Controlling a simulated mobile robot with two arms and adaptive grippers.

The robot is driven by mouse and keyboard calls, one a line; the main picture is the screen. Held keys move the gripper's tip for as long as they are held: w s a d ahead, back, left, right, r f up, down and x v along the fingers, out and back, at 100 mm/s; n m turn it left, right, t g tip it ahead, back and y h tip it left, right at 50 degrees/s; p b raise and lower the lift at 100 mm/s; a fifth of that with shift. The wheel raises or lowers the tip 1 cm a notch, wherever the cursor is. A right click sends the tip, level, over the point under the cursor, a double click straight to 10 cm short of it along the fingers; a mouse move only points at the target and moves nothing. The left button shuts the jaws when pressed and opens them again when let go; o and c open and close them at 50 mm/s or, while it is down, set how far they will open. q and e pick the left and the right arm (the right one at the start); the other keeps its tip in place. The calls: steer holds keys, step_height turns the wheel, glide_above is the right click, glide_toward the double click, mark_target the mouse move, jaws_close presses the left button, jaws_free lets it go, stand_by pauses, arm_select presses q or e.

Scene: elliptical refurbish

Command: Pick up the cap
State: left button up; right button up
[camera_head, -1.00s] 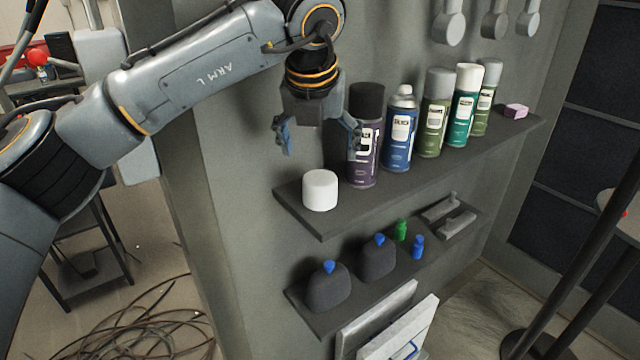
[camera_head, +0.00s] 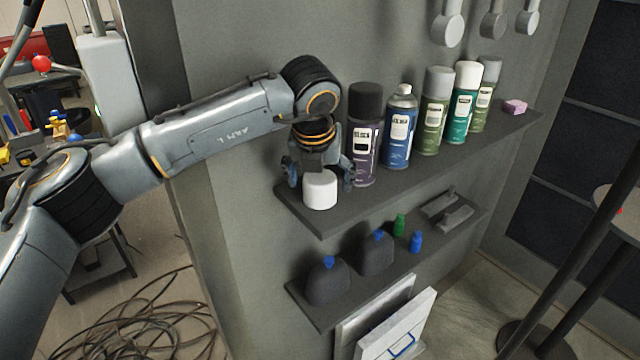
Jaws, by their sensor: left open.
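A white cylindrical cap (camera_head: 320,191) stands upright at the left end of the upper shelf. My left gripper (camera_head: 319,182) is open, with one finger to the left of the cap and one to its right, just behind and above it. I cannot tell whether the fingers touch the cap. A blue spray can (camera_head: 399,128) without a cap stands on the same shelf. My right gripper is out of view.
A purple spray can with a black cap (camera_head: 365,135) stands close to the right finger. Several more cans and a pink block (camera_head: 515,107) stand farther right on the upper shelf (camera_head: 440,157). The lower shelf (camera_head: 345,304) holds dark bottles with blue tops.

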arm_select(q)
steer(key=c, duration=0.8)
steer(key=shift+c, duration=0.2)
